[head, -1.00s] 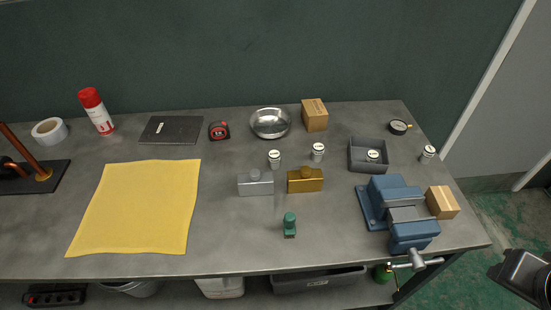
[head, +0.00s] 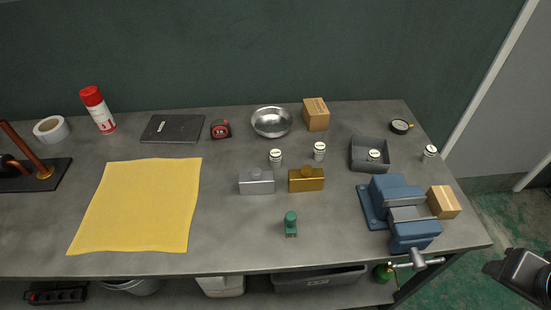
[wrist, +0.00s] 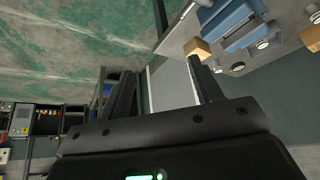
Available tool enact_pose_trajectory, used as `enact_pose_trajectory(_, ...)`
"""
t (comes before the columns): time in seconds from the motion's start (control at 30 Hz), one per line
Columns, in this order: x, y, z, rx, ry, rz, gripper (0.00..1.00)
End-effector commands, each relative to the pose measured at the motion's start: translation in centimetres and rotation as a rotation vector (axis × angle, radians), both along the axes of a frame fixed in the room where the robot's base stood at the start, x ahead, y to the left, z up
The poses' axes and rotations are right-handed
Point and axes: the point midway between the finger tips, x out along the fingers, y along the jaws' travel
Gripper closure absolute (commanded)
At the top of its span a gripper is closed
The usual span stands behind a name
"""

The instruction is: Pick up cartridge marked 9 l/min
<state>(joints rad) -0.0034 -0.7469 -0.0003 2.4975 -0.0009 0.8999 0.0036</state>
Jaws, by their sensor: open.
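Several small white cartridges with dark-banded labels stand on the bench in the head view. One cartridge (head: 275,156) is behind the silver block, and another cartridge (head: 319,151) is behind the brass block. A third cartridge (head: 374,155) is in the grey tray (head: 356,165). Another cartridge (head: 430,153) stands near the right edge. The labels are too small to read, so I cannot tell which is marked 9 l/min. My gripper (wrist: 160,72) is open and empty in the wrist view, off the bench's right side; its fingers touch nothing.
A blue vise (head: 398,210) and a cardboard box (head: 443,202) stand at the bench's right end. A gauge (head: 400,127), steel bowl (head: 271,122), silver block (head: 257,182), brass block (head: 306,180) and green fitting (head: 291,224) are nearby. A yellow cloth (head: 140,205) lies left.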

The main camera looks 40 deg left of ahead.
Motion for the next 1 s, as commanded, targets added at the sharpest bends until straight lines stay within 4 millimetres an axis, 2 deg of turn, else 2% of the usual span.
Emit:
enact_pose_trajectory(0.13, 1.7, 1.1, 0.6, 0.011, 0.015, 0.016, 0.41)
enact_pose_trajectory(0.23, 4.0, 2.8, 1.3, 0.021, 0.034, 0.031, 0.41)
enact_pose_trajectory(0.47, 10.1, 9.1, 2.1, 0.041, 0.076, 0.063, 0.41)
enact_pose_trajectory(0.6, 13.2, 14.1, 1.8, 0.042, 0.098, 0.082, 0.41)
enact_pose_trajectory(0.73, 15.5, 19.6, 1.0, 0.039, 0.115, 0.098, 0.41)
enact_pose_trajectory(0.87, 16.9, 25.6, -0.5, 0.032, 0.126, 0.116, 0.41)
enact_pose_trajectory(1.0, 17.5, 32.6, -2.6, 0.022, 0.131, 0.138, 0.41)
